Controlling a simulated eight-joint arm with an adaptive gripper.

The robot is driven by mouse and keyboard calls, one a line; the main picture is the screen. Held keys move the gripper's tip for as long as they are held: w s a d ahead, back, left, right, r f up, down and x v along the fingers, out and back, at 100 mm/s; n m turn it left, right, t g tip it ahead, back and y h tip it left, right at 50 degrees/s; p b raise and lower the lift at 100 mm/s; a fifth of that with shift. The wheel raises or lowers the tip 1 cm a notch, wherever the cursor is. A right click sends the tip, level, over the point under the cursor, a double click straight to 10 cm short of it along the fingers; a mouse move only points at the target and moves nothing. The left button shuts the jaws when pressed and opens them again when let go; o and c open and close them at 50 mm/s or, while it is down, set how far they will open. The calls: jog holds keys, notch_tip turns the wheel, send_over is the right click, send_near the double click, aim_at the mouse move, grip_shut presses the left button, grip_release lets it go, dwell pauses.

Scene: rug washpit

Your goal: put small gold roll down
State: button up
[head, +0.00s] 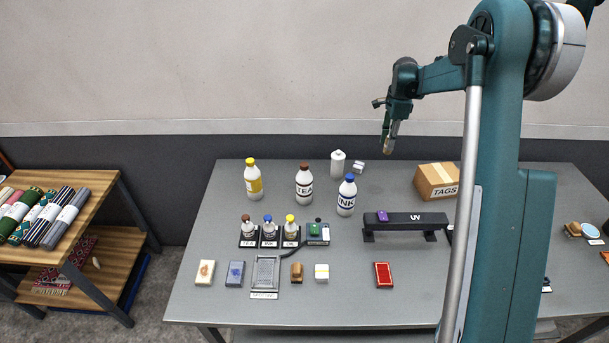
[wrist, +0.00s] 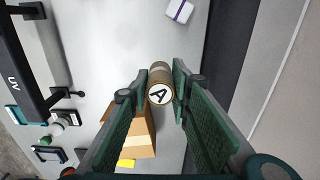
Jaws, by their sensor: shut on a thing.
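My gripper (head: 391,136) is up in the air above the back of the grey table, left of and above the cardboard box. In the wrist view my gripper (wrist: 161,82) is shut on the small gold roll (wrist: 159,74), with a finger on each side of it. The roll's near end has a white disc with a black letter A. In the head view the small gold roll (head: 388,147) shows as a small brownish piece at the fingertips, clear of the table.
The cardboard TAGS box (head: 437,182) stands at the back right of the grey table (head: 340,255). A black UV bar (head: 405,220) stands in front of it. Bottles, including a blue-capped one (head: 347,195), and a white canister (head: 338,164) stand left.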

jog(key=r, duration=0.5)
jog(key=a+r, duration=0.1)
jog(key=r, duration=0.1)
jog(key=shift+r, duration=0.4)
jog(key=a+n, duration=0.9)
jog(key=a, duration=2.6)
notch_tip(320, 180, down, 11)
jog(key=shift+f, duration=0.15)
jog(key=shift+f, duration=3.05)
jog(key=shift+f, duration=1.85)
